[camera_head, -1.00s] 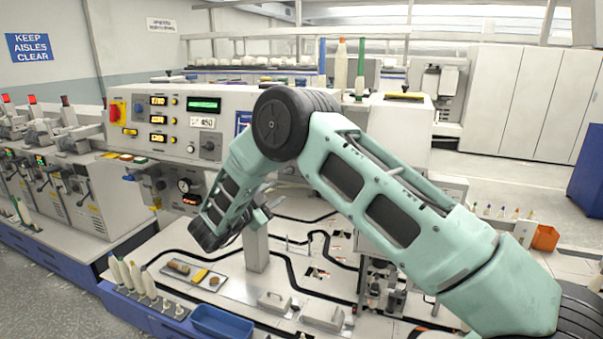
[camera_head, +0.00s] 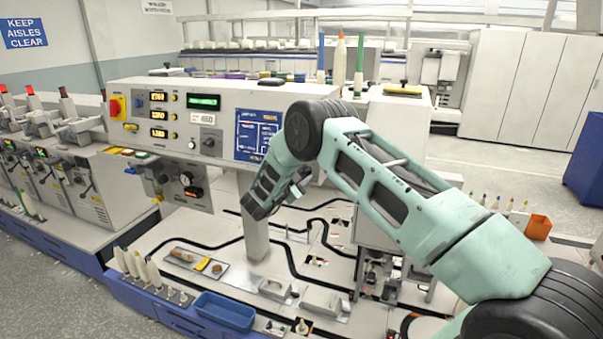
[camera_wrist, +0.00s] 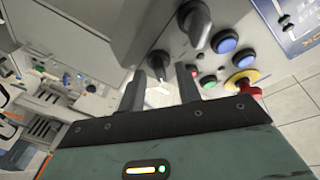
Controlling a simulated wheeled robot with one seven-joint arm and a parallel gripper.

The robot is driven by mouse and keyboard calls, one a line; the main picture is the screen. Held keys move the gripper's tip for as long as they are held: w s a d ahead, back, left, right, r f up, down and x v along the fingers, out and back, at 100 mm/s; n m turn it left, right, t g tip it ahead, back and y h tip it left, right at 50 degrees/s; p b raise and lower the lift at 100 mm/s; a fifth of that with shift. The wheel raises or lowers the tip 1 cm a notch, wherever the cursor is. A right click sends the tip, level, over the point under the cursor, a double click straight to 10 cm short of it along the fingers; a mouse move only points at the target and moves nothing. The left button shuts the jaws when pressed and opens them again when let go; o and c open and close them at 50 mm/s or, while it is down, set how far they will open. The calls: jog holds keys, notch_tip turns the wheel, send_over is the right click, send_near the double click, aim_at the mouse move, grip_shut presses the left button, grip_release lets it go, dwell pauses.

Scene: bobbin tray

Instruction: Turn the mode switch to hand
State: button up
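In the wrist view, a dark rotary knob (camera_wrist: 194,20) stands out from a grey panel face. A second dark knob with a pale pointer (camera_wrist: 160,66) shows beyond the gap between my fingers. I cannot read a label that tells which is the mode switch. My gripper (camera_wrist: 162,90) is open, with its two dark fingers apart and nothing seen between them. In the head view another dark rotary knob (camera_head: 208,143) sits on the console's front. My gripper's fingertips are hard to make out there, below the blue sign.
Blue buttons (camera_wrist: 223,42) and a red-and-yellow mushroom button (camera_wrist: 243,82) are close to my right finger. A blue sign (camera_head: 258,135) is on the console. Below lie a bobbin tray (camera_head: 196,263), a blue bin (camera_head: 223,311) and upright bobbins.

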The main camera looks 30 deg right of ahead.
grip_shut()
jog(key=shift+f, duration=0.1)
jog(key=n+t+b, duration=0.1)
jog(key=n+b, duration=0.1)
jog(key=n, duration=0.1)
jog(key=shift+f+b, duration=0.2)
jog(key=shift+b, duration=0.2)
jog(key=n+t+b, duration=0.1)
jog(key=n, duration=0.2)
jog(key=n+t+b, duration=0.1)
jog(key=n, duration=0.2)
jog(key=shift+s+y+b, duration=0.15)
jog(key=shift+y+b, duration=0.2)
jog(key=shift+y, duration=0.05)
jog(key=n+t+y, duration=0.1)
jog(key=n, duration=0.2)
jog(key=n+t+y+b, duration=0.1)
jog(key=n, duration=0.3)
jog(key=shift+s+d+r+t, duration=0.1)
jog(key=shift+d+t, duration=0.05)
jog(key=shift+t, duration=0.15)
jog(key=n+y, duration=0.1)
jog(key=n, duration=0.2)
jog(key=n+t+y, duration=0.1)
jog(key=n, duration=0.2)
jog(key=shift+s+d+r+n, duration=0.1)
jog(key=shift+n, duration=0.2)
jog(key=shift+y, duration=0.3)
